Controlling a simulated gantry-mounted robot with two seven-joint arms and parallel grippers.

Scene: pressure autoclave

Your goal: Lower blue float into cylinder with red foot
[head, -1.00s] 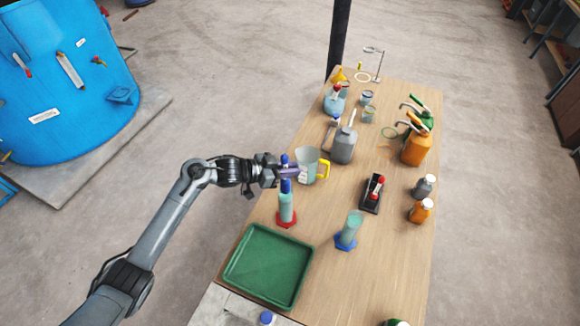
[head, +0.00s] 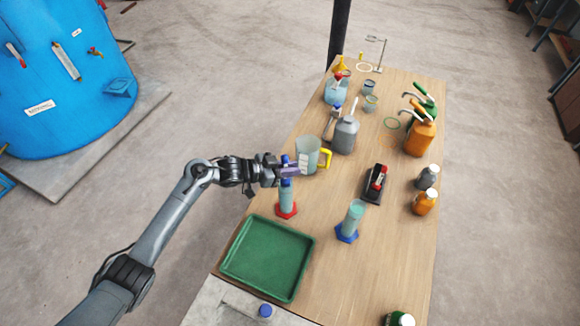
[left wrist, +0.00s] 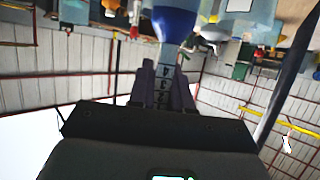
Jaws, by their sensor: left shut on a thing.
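My left gripper (head: 290,172) is shut on the stem of the blue float (head: 286,183). In the left wrist view the fingers (left wrist: 163,95) pinch the pale numbered stem, and the blue and white bulb of the float (left wrist: 175,22) is beyond them. The cylinder with the red foot (head: 286,201) stands upright on the table directly below the gripper. The float's blue lower part is at the cylinder's mouth; how far it is inside I cannot tell exactly. My right gripper is not in view.
A clear jug (head: 307,155) with a yellow handle stands close behind the gripper. A cylinder with a blue foot (head: 351,219) stands to the right. A green tray (head: 268,258) lies in front. Several bottles and cans stand farther back and right.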

